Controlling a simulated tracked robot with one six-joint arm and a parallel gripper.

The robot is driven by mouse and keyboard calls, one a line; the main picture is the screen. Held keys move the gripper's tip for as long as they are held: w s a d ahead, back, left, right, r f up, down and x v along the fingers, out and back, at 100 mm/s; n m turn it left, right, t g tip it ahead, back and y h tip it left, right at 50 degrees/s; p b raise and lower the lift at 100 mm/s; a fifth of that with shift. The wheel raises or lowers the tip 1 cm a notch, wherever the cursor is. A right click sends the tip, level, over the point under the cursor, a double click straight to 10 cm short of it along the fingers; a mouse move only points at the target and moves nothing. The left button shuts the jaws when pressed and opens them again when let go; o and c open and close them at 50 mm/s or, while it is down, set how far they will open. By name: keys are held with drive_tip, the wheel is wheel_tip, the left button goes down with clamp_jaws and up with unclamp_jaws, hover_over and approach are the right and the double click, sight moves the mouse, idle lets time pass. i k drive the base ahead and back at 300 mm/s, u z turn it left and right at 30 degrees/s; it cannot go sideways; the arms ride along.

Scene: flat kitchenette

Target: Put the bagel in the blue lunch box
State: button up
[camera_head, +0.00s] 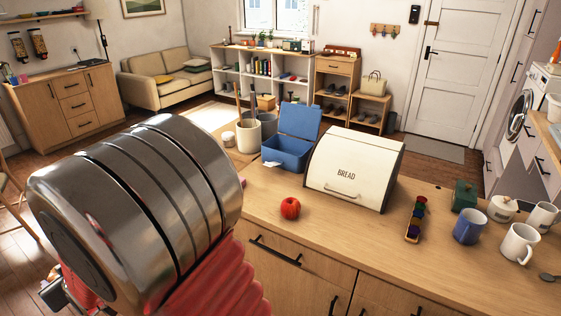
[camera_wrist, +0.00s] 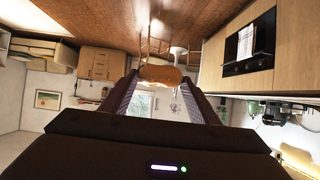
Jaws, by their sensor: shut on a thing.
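The blue lunch box (camera_head: 283,157) stands on the wooden counter, left of the bread bin. Its lid (camera_head: 300,121) is raised at the back, and something white shows at its front left corner. In the wrist view, my gripper (camera_wrist: 161,73) is shut on the bagel (camera_wrist: 160,77), an orange-brown piece between the fingertips. The wrist picture is upside down and shows the bagel away from the lunch box, with the room behind it. In the head view my arm fills the lower left, and I cannot make out the bagel there.
A cream bread bin (camera_head: 349,168) stands right beside the lunch box. A red apple (camera_head: 290,208) lies in front on the counter (camera_head: 345,236). A crock (camera_head: 248,134) stands to the left. A spice rack (camera_head: 415,220) and mugs (camera_head: 519,243) are at the right.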

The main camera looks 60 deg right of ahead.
sight(293, 167)
drive_tip(key=z, duration=0.45)
drive_tip(key=i, duration=1)
drive_tip(key=z, duration=0.05)
